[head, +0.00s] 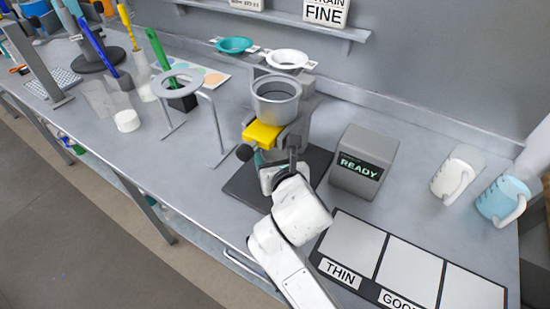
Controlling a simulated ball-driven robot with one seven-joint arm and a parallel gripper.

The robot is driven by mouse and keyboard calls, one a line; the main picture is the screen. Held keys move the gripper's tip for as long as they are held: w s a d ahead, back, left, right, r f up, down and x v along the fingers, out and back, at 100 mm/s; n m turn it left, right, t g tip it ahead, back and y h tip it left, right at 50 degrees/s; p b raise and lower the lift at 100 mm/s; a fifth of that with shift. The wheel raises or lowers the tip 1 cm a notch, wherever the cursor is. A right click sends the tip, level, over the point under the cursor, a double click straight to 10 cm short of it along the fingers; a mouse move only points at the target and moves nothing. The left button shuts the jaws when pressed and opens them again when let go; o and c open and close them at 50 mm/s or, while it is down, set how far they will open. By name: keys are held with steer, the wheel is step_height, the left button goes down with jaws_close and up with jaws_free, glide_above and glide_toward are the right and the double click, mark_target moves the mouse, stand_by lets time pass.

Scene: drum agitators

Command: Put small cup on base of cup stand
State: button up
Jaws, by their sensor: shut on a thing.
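A grey metal cup (277,108), open at the top, sits upright high on a grey stand column (303,110). A yellow block (263,135) juts out at the front, just below the cup. The stand's dark flat base (243,188) lies on the bench underneath. My gripper (276,155) is at the front of the stand, above the base and below the yellow block. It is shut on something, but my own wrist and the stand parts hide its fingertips. I cannot make out what it holds, nor whether that touches the base.
A grey READY box (365,165) stands close on the right. THIN and GOO-labelled panels (400,265) lie in front. White (457,175) and pale blue (500,198) jugs stand far right. A ring stand (181,83), small white cup (127,121) and clear cups stand left.

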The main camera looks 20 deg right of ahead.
steer(key=o, duration=1.1)
steer(key=shift+f, duration=0.1)
steer(key=shift+s+r, duration=0.2)
steer(key=v, duration=1.1)
steer(key=shift+s+a+r, duration=0.15)
steer(key=shift+s+r, duration=0.05)
steer(key=shift+s, duration=0.05)
